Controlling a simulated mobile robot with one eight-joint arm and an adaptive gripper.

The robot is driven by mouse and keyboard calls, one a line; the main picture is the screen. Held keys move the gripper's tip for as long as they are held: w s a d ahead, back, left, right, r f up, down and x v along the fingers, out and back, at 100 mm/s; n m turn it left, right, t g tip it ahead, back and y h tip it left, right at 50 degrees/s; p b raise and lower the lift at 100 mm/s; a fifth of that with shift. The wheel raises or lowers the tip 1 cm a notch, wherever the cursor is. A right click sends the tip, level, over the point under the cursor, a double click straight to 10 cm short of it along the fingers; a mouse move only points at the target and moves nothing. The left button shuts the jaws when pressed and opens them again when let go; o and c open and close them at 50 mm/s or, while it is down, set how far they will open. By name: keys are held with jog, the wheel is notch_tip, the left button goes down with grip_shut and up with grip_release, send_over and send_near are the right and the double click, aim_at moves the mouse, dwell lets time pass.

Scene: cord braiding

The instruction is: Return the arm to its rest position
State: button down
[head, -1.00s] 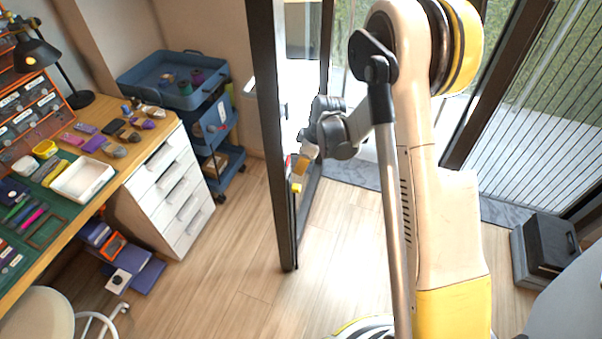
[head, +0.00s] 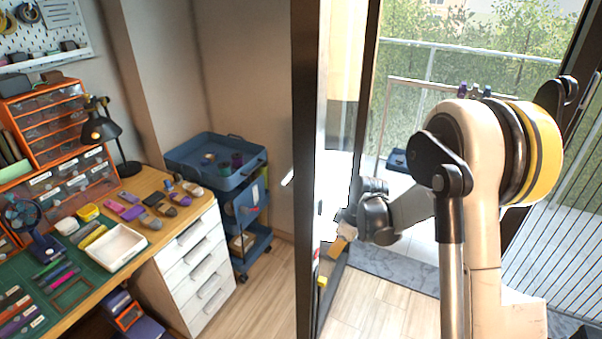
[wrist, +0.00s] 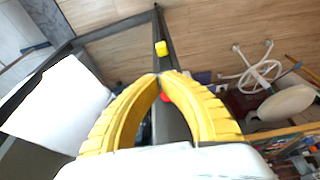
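My arm (head: 478,205) stands at the right of the head view, with its elbow high and its forearm reaching left toward a dark upright door post. My gripper (head: 338,246) is at the forearm's end, small and close beside the post. In the wrist view my gripper (wrist: 160,76) shows two yellow ribbed fingers with their tips together. I see nothing held between them. A dark frame bar passes behind the fingers.
The dark post (head: 308,150) stands just left of my gripper. A small yellow block (wrist: 160,48) shows just beyond the fingertips. A blue cart (head: 215,170), white drawers (head: 200,270) and a workbench with a white tray (head: 118,247) stand left.

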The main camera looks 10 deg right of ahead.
jog(key=s+r+m+t+h, duration=0.1)
jog(key=s+r+m, duration=0.3)
jog(key=r, duration=0.5)
jog(key=s+r+m+t, duration=0.1)
jog(key=s+r+t, duration=0.1)
jog(key=s+r, duration=0.55)
jog(key=s+r+m+t, duration=0.1)
jog(key=s+r+m, duration=0.1)
jog(key=s, duration=0.4)
jog(key=s+r+m+t+h, duration=0.1)
jog(key=s+r+m, duration=0.1)
jog(key=s, duration=0.5)
jog(key=shift+s+a+r+m+h, duration=0.15)
jog(key=shift+r+m+h, duration=0.2)
jog(key=shift+m, duration=0.55)
